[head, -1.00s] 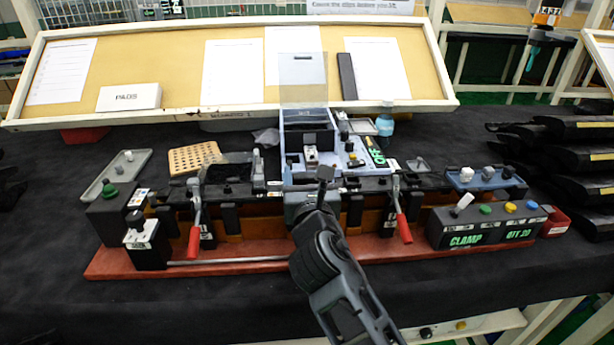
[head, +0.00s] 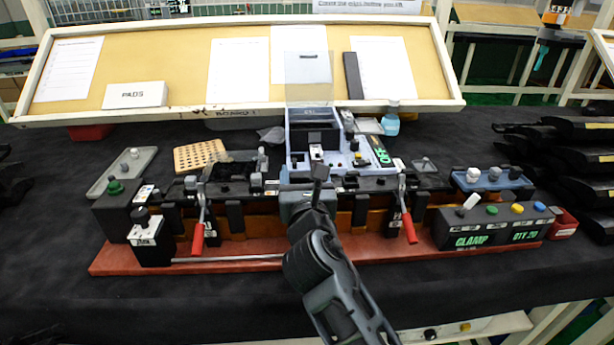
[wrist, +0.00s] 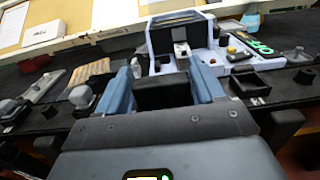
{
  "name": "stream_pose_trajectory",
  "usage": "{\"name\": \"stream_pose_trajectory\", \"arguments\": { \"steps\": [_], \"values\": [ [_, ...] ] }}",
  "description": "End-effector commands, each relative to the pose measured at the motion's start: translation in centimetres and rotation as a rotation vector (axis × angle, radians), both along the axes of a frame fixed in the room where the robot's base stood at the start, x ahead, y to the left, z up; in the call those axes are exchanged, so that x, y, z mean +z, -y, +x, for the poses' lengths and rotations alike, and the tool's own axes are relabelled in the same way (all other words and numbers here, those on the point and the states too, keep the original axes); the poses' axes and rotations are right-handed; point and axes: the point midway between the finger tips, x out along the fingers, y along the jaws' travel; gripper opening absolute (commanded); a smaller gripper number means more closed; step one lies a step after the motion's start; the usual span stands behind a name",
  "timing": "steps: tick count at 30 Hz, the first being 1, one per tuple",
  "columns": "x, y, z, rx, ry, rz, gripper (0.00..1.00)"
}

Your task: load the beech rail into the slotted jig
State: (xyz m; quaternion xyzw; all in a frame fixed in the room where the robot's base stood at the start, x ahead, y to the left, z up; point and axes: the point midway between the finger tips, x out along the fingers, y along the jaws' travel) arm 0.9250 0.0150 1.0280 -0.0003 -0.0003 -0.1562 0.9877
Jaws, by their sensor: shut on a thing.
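The slotted jig (head: 270,265) is a long red-brown base with orange-brown wood and black uprights, and has a red-handled clamp (head: 198,238) on the left and another (head: 409,228) on the right. A long dark rail (head: 430,184) runs along the jig's top; it looks black rather than beech-coloured. My gripper (head: 305,192) is over the jig's middle. In the wrist view, its two blue fingers (wrist: 163,88) are shut on a dark piece (wrist: 163,95), seemingly this rail. My arm hides the middle of the jig, and I cannot tell whether the rail is seated in the slots.
A grey-blue device (head: 310,130) with a clear upright panel stands behind the jig. A black CLAMP box (head: 470,240) with coloured buttons is at right, a knobbed black block (head: 150,245) at left. Dark rails (head: 575,150) are stacked at far right. The cloth in front is clear.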

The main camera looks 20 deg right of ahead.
Motion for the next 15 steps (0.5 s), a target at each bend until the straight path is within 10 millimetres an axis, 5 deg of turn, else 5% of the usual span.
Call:
{"name": "stream_pose_trajectory", "arguments": {
  "steps": [13, 14, 15],
  "values": [
    [0.01, -0.84, 0.25, 0.001, 0.003, 0.001, 0.26],
    [0.03, -0.82, 0.25, 0.002, 0.002, 0.002, 0.71],
    [0.03, -0.84, 0.24, 0.002, 0.001, 0.001, 0.75]
  ]
}}
